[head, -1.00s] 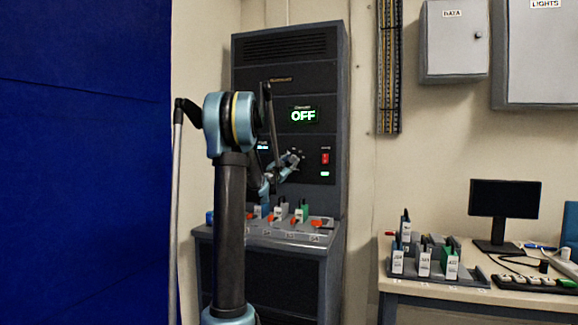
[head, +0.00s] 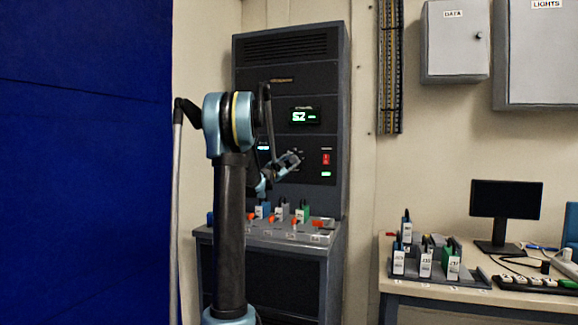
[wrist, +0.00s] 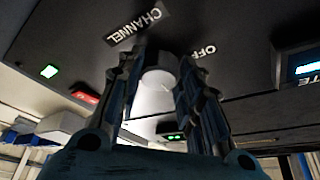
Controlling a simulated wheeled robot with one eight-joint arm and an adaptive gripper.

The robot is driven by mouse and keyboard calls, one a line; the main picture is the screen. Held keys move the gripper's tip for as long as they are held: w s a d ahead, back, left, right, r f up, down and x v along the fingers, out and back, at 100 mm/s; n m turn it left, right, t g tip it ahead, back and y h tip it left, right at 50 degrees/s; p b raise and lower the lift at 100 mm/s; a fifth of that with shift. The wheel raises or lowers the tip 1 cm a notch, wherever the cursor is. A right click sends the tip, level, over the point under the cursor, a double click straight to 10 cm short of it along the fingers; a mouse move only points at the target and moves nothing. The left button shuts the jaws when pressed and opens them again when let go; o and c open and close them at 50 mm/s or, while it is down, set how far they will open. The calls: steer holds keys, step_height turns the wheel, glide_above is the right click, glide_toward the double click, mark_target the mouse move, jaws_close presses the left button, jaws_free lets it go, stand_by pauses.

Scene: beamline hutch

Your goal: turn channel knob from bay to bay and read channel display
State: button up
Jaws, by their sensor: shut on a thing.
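My gripper (head: 290,161) reaches to the front of the dark rack in the head view. In the wrist view its two fingers (wrist: 160,72) are closed around the pale round channel knob (wrist: 158,80), one on each side. The word CHANNEL (wrist: 137,27) stands on the panel beside the knob, and an OFF mark (wrist: 203,52) is close to one finger. The knob's pointer direction cannot be made out. The channel display (head: 305,115) above shows large green characters that look like S2, with small text beside them. My arm hides part of the rack's left side.
A red switch (head: 326,159) sits right of the knob. Below, a sloping shelf (head: 322,238) holds several coloured modules and orange-red parts. At right, a desk (head: 440,296) carries a rack of labelled modules (head: 426,262) and a monitor (head: 505,199). A blue curtain (head: 85,160) fills the left.

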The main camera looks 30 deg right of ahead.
steer(key=o, duration=1.1)
steer(key=shift+c, duration=0.2)
steer(key=shift+a, duration=0.15)
steer(key=v, duration=1.1)
steer(key=shift+s+a+f, duration=0.15)
steer(key=shift+a+f, duration=0.05)
steer(key=shift+a, duration=0.1)
